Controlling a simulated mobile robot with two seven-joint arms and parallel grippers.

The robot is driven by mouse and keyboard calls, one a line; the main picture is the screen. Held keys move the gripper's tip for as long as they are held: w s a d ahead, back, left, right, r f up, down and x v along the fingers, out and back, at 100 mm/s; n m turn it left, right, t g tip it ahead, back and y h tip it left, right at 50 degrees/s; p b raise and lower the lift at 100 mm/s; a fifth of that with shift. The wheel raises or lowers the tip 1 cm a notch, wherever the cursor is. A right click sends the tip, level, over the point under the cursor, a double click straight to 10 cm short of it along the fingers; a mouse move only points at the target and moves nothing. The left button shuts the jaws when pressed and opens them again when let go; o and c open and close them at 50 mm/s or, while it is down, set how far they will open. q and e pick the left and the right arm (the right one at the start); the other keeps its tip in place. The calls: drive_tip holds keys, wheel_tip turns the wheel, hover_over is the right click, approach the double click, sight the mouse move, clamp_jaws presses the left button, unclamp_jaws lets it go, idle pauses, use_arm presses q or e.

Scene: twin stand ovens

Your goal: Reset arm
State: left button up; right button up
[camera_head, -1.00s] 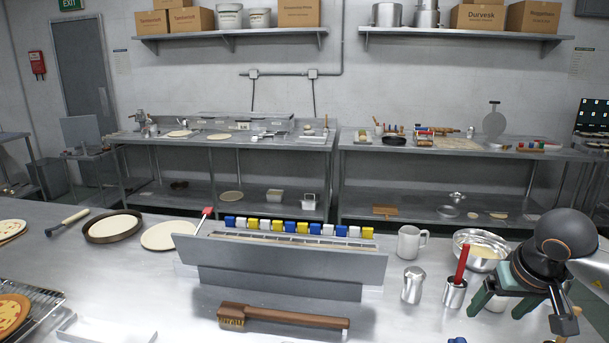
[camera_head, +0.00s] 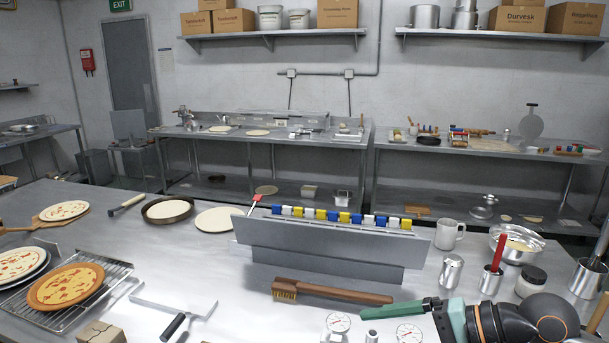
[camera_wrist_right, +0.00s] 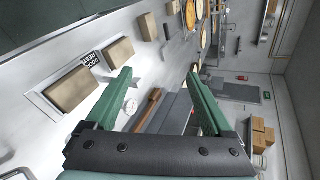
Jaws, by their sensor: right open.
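My right gripper (camera_head: 410,312) enters at the lower right of the head view, low over the front of the steel table (camera_head: 240,275). Its green fingers are spread apart with nothing between them, as the right wrist view (camera_wrist_right: 158,95) also shows. A wooden brush (camera_head: 335,292) lies on the table just left of and beyond the fingers. My left gripper is in neither current view.
A steel rack (camera_head: 330,240) with coloured clips stands behind the brush. Dial gauges (camera_head: 338,322), shakers (camera_head: 451,272), a mug (camera_head: 448,235) and a bowl (camera_head: 515,250) are near the gripper. Pizzas (camera_head: 66,287) sit at the left. Bare table lies left of the brush.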

drive_tip(key=a+r+m+t+y, duration=0.3)
drive_tip(key=r+m+t+y, duration=0.45)
drive_tip(key=m, duration=0.95)
drive_tip(key=w+d+f+m+t+h, duration=0.15)
drive_tip(key=d+f+m+h, duration=0.25)
drive_tip(key=m+h, duration=0.45)
drive_tip(key=s+d+f+m+t+h, duration=0.1)
drive_tip(key=d+f+m+t+h, duration=0.25)
drive_tip(key=m, duration=0.85)
drive_tip(key=w+d+f+m+h, duration=0.1)
drive_tip(key=d+f+m+h, duration=0.3)
drive_tip(key=m+h, duration=0.55)
drive_tip(key=s+a+f+m+g+y, duration=0.2)
drive_tip(key=s+f+m+g+y, duration=0.1)
drive_tip(key=s+f+m+g, duration=1.5)
use_arm(q)
drive_tip(key=f+b, duration=0.4)
drive_tip(key=shift+s+a+f, duration=0.1)
drive_tip(key=shift+s+f, duration=0.2)
drive_tip(key=shift+f, duration=0.05)
use_arm(e)
drive_tip(key=a+f+n+t+y, duration=0.2)
drive_tip(key=f+t, duration=0.7)
drive_tip(key=f, duration=0.8)
drive_tip(key=shift+w+a+f+n, duration=0.2)
drive_tip(key=shift+w+a+n, duration=0.25)
drive_tip(key=shift+a, duration=0.7)
